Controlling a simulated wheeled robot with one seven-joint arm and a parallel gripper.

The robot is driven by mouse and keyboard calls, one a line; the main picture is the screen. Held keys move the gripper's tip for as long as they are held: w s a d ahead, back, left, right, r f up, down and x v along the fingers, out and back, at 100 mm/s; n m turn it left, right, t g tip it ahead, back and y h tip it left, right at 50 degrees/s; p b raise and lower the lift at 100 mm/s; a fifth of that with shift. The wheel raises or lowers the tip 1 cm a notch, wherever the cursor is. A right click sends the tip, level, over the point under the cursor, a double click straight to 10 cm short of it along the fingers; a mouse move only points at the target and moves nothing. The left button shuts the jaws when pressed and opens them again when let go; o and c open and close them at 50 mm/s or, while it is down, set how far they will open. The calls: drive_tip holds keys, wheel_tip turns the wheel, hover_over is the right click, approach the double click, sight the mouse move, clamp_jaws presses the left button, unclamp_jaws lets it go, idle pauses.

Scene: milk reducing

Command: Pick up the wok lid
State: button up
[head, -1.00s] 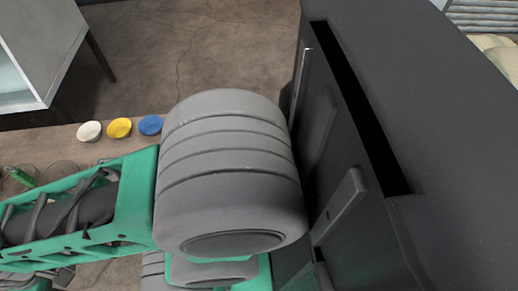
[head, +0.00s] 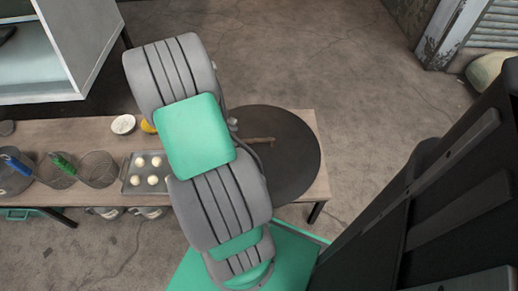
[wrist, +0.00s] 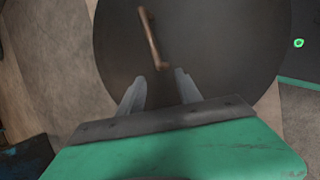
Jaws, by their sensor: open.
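The wok lid is a large dark round disc (head: 298,172) at the right end of the table in the head view. A brown bar handle (head: 256,140) lies across its middle. In the wrist view the lid (wrist: 225,50) fills the upper middle, with its handle (wrist: 152,38) slanting down toward my fingers. My gripper (wrist: 160,80) is open and empty over the lid, with the handle's near end just ahead of and between its fingertips. I cannot tell the height gap. In the head view my arm covers the lid's left part and most of the gripper.
The wooden table (head: 70,130) holds a white bowl (head: 123,124), a yellow bowl (head: 148,127), a tray (head: 133,188) of several dough balls and wire baskets (head: 98,168) to the left. A pale cabinet (head: 85,40) stands at the upper left. Floor beyond the table is clear.

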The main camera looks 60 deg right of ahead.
sight(257, 140)
drive_tip(key=shift+n+g, duration=0.5)
drive_tip(key=s+d+f, duration=0.2)
drive_tip(key=s, duration=0.1)
drive_tip(key=s+d+f, duration=0.1)
drive_tip(key=shift+s+d+f+b, duration=0.15)
drive_tip(key=shift+s+d+b, duration=0.15)
drive_tip(key=shift+d, duration=0.05)
drive_tip(key=b+x, duration=0.1)
drive_tip(key=x, duration=0.2)
drive_tip(key=b+x, duration=0.2)
drive_tip(key=x, duration=0.1)
drive_tip(key=shift+s+d+f, duration=0.15)
drive_tip(key=shift+s+d, duration=0.1)
drive_tip(key=shift+d, duration=0.25)
clamp_jaws()
drive_tip(key=shift+r, duration=0.2)
